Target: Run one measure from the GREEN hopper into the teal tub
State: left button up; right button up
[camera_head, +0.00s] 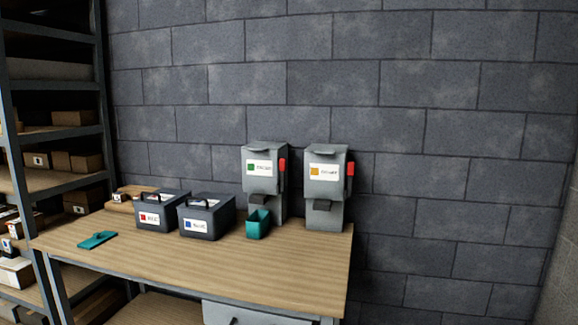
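The green-labelled hopper (260,168) is a grey dispenser on the right part of the bench against the wall. It has a red lever (282,168) on its right side and a dark spout (259,199) low on its front. The teal tub (257,224) stands upright on the bench below this spout. I cannot see into the bottom of the tub. Neither of my grippers shows in the head view.
A second hopper (327,172) with an orange label and red lever stands to the right. Two dark handled boxes, red-labelled (162,212) and blue-labelled (205,217), sit left of the tub. A flat teal piece (97,240) lies on the wooden bench (180,262). Shelves (62,133) stand left.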

aim_at(283, 161)
jog(key=i+l, duration=0.2)
jog(key=l, duration=0.25)
jog(key=i+l, duration=0.25)
jog(key=l, duration=0.2)
jog(key=i+l, duration=0.2)
jog(key=l, duration=0.25)
jog(key=i+l, duration=0.2)
jog(key=l, duration=0.25)
jog(key=i+l, duration=0.25)
jog(key=l, duration=0.2)
jog(key=i+l, duration=0.2)
jog(key=l, duration=0.25)
jog(key=i+l, duration=0.2)
jog(key=l, duration=0.25)
jog(key=i+l, duration=0.2)
jog(key=l, duration=0.25)
